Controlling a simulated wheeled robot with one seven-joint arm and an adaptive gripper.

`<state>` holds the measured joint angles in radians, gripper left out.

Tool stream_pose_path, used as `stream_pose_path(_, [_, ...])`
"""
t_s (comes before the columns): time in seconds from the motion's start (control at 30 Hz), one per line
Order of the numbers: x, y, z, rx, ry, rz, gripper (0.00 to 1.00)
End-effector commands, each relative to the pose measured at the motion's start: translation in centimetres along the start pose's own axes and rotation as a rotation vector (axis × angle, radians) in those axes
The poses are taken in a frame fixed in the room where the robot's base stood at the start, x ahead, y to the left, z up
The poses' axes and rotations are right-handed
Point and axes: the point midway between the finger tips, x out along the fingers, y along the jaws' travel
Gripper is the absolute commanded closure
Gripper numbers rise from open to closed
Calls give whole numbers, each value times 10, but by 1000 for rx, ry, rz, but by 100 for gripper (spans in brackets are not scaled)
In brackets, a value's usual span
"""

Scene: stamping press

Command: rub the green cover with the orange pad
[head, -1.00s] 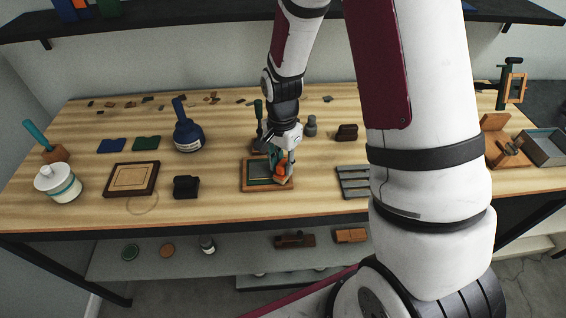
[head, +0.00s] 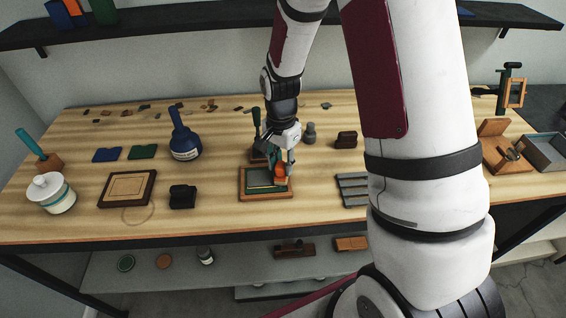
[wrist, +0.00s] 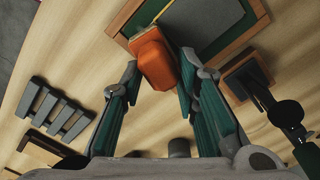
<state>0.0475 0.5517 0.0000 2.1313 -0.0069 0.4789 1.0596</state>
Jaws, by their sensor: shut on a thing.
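My gripper (wrist: 157,78) is shut on the orange pad (wrist: 154,56), which sits between its fingertips. The pad also shows in the head view (head: 281,174). It is over the right part of the green cover (head: 258,180), which lies in a shallow wood-framed tray (head: 265,199) at the middle of the bench. In the wrist view the cover (wrist: 222,47) has a dark green border around a greyer inner area, and the pad is at its near edge. I cannot tell for sure whether the pad touches the cover. The pad and fingers hide part of it.
A stamping press (head: 257,135) with a dark lever stands just behind the tray. A grey slatted rack (head: 352,190) is to its right, and a black block (head: 183,196) and a framed wooden board (head: 127,188) to its left.

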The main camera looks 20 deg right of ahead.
Motion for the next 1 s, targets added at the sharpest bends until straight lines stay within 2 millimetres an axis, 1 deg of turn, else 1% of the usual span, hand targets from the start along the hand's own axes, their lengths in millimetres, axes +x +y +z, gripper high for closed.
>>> stream_pose_path(0.03, [-2,-15,2,-4,7,-33,100])
stream_pose_path(0.4, [-2,-17,1,-3,8,-33,100])
stream_pose_path(0.83, [-1,-35,-17,-2,8,-35,100])
stream_pose_path(1.0, [-3,-36,-19,-3,8,-34,100])
